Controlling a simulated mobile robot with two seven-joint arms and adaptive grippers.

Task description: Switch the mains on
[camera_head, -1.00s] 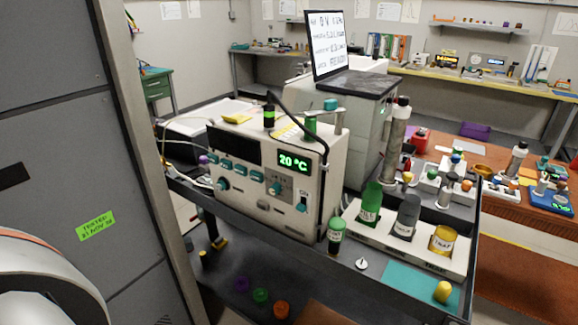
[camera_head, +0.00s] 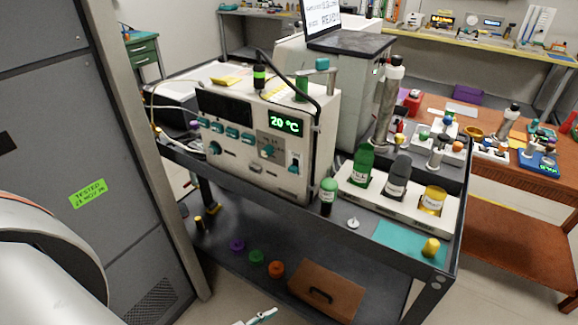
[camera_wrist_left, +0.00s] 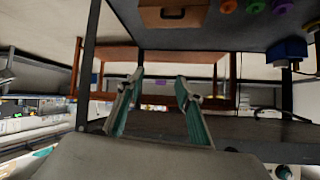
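The cream instrument (camera_head: 255,170) stands on the dark cart and its green display (camera_head: 285,122) reads 20 °C. Its front has a row of teal knobs (camera_head: 232,132), and a small panel with a teal switch (camera_head: 294,163) at the right. I cannot read which control is marked mains, nor tell its position. My left arm (camera_head: 50,260) comes in at the lower left; a teal-padded fingertip (camera_head: 262,316) shows at the bottom edge, well below the instrument. In the left wrist view my left gripper (camera_wrist_left: 158,84) is open and empty. My right gripper is out of view.
The cart's upper rim (camera_head: 270,195) runs below the instrument. Its lower shelf holds a brown case (camera_head: 325,290) and coloured caps (camera_head: 257,257). A bottle rack (camera_head: 400,205) and a small green-capped bottle (camera_head: 328,195) stand to the right. A grey cabinet (camera_head: 50,130) stands left.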

